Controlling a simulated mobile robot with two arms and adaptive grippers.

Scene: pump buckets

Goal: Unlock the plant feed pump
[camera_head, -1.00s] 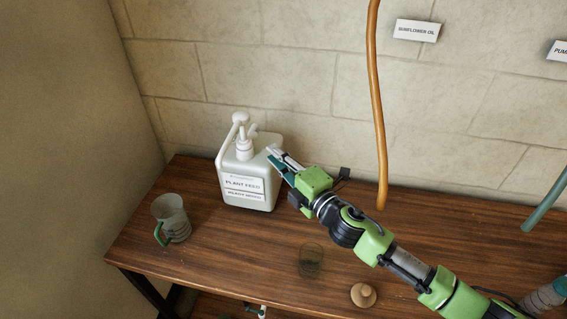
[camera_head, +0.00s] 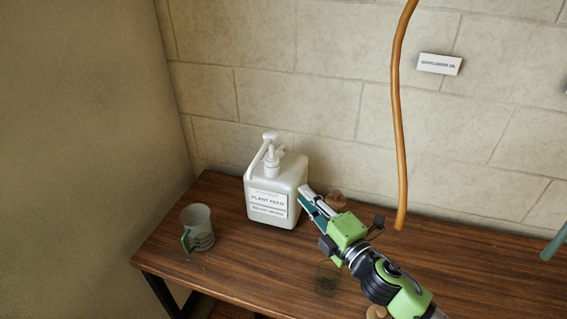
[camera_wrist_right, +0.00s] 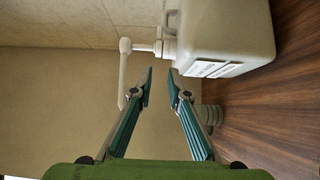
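The white plant feed bottle (camera_head: 271,190) stands upright on the wooden table, its label facing the front. Its white pump (camera_head: 271,150) sits on top, with a long spout bent down along the left side. In the right wrist view the bottle (camera_wrist_right: 228,30) lies at the upper right and the pump (camera_wrist_right: 148,46) is beyond the fingertips. My right gripper (camera_head: 306,193) is just right of the bottle, pointing toward it. The wrist view shows its fingers (camera_wrist_right: 160,76) apart with nothing between them. My left gripper does not show.
A grey cup with a green handle (camera_head: 197,228) stands left of the bottle. A dark glass (camera_head: 327,279) is below my right gripper, and a wooden knob-like thing (camera_head: 337,199) is behind it. An orange hose (camera_head: 398,130) hangs at the right. The wall is close behind.

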